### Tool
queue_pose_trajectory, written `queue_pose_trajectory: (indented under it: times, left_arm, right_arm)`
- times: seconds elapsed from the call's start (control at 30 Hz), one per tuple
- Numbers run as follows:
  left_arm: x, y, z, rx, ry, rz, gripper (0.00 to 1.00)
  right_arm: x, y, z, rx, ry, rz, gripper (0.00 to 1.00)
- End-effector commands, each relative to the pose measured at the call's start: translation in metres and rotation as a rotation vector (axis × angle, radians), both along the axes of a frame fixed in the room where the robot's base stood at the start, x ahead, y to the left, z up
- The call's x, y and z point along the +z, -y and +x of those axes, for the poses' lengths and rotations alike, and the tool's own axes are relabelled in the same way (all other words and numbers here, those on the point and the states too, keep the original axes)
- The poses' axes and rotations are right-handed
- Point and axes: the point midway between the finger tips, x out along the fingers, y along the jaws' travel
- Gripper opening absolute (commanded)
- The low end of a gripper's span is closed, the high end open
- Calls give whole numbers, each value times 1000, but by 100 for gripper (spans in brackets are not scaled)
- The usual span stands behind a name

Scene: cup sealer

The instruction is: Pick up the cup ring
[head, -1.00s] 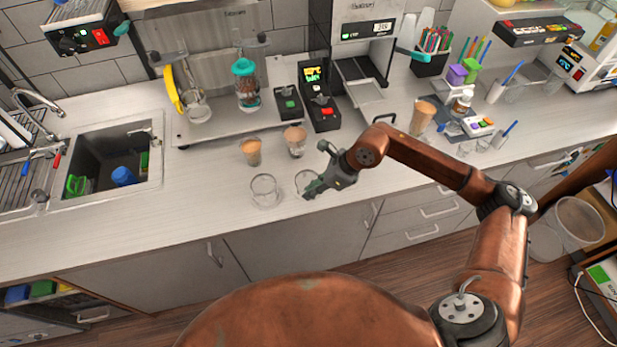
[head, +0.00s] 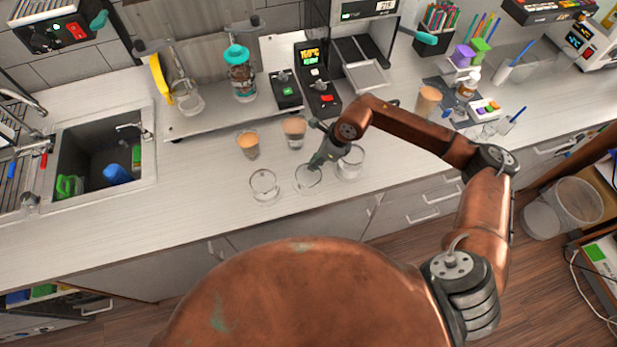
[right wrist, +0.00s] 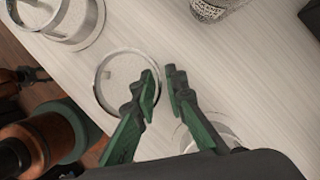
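A clear round ring (right wrist: 124,80) with a pale rim lies on the counter in the right wrist view. It appears to be the middle of three clear round pieces in the head view (head: 307,179). My right gripper (head: 314,164) is just above its back edge. In the right wrist view the two green fingers (right wrist: 160,78) are apart with a narrow empty gap, their tips over the ring's right rim. I cannot tell whether they touch it. My left gripper is not in view.
Clear cups stand left (head: 264,185) and right (head: 350,163) of the ring. Two filled cups (head: 248,145) (head: 294,131) stand behind. The sealing machine (head: 367,75) is farther back. The counter front is clear.

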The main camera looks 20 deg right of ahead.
Motion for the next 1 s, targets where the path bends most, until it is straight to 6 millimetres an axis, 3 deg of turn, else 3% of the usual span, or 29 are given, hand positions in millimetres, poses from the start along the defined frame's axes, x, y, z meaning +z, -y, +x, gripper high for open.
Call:
queue_pose_trajectory:
  times: [0.13,0.3,0.4,0.57,0.77,1.0]
  left_arm:
    - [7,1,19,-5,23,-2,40]
    - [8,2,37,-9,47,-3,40]
    - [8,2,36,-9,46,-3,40]
    - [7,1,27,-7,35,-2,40]
    - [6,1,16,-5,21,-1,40]
    - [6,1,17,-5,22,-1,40]
  right_arm:
    - [-17,-8,4,3,0,1,12]
    - [-22,-10,5,4,2,0,12]
    - [-22,-10,5,4,1,1,11]
    - [-22,-11,5,5,1,0,0]
    - [-21,-11,5,5,2,1,0]
    - [-21,-11,6,5,2,2,0]
